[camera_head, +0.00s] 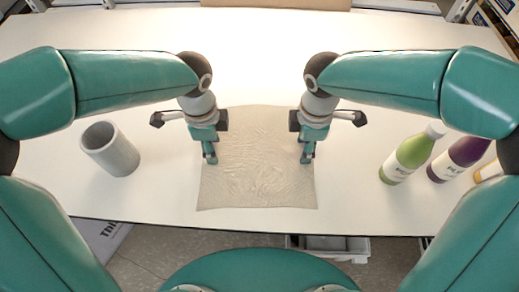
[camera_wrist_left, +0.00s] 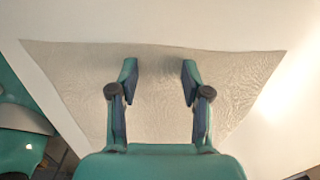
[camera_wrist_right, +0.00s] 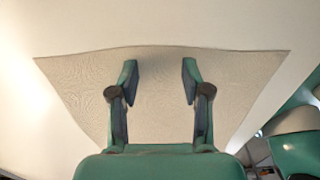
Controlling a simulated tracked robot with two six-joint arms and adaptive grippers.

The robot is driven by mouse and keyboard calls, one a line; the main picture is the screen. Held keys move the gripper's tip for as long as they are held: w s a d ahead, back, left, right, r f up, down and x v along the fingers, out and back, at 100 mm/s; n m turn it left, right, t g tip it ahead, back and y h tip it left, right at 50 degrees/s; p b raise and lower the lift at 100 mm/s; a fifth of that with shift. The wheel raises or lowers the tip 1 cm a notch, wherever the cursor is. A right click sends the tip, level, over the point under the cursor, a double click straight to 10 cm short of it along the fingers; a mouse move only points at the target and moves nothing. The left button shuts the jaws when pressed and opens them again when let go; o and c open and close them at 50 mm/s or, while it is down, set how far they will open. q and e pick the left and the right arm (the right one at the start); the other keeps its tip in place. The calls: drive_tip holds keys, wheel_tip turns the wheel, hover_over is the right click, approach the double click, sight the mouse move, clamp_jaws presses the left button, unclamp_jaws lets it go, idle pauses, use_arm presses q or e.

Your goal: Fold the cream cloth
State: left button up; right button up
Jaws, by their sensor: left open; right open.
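The cream cloth (camera_head: 257,165) lies spread out flat on the white table, with fine wrinkles over its surface. It also shows in the left wrist view (camera_wrist_left: 240,85) and the right wrist view (camera_wrist_right: 235,85). My left gripper (camera_head: 211,157) is open at the cloth's left side; its two fingers stand apart over the cloth in the left wrist view (camera_wrist_left: 158,72). My right gripper (camera_head: 306,156) is open at the cloth's right side; its fingers are apart over the cloth in the right wrist view (camera_wrist_right: 158,72). I see no cloth between either pair of fingers, and I cannot tell whether the fingertips touch it.
A grey cylinder (camera_head: 110,149) stands on the table (camera_head: 270,50) left of the cloth. A green bottle (camera_head: 411,155) and a purple bottle (camera_head: 457,160) stand on the right, with a yellowish item (camera_head: 487,172) beside them. The table behind the cloth is clear. The front edge is close to the cloth.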

use_arm(q)
drive_tip(key=shift+f, duration=0.1)
use_arm(e)
drive_tip(key=shift+f, duration=0.1)
use_arm(q)
drive_tip(key=shift+f+b, duration=0.15)
drive_tip(key=shift+b, duration=0.15)
use_arm(e)
drive_tip(key=shift+f, duration=0.15)
use_arm(q)
drive_tip(key=shift+c, duration=0.6)
use_arm(e)
drive_tip(key=shift+c, duration=0.5)
use_arm(q)
drive_tip(key=c, duration=0.6)
use_arm(e)
drive_tip(key=shift+s, duration=0.1)
drive_tip(key=c, duration=0.7)
use_arm(q)
drive_tip(key=shift+s, duration=0.1)
clamp_jaws()
use_arm(e)
clamp_jaws()
drive_tip(key=shift+s, duration=0.1)
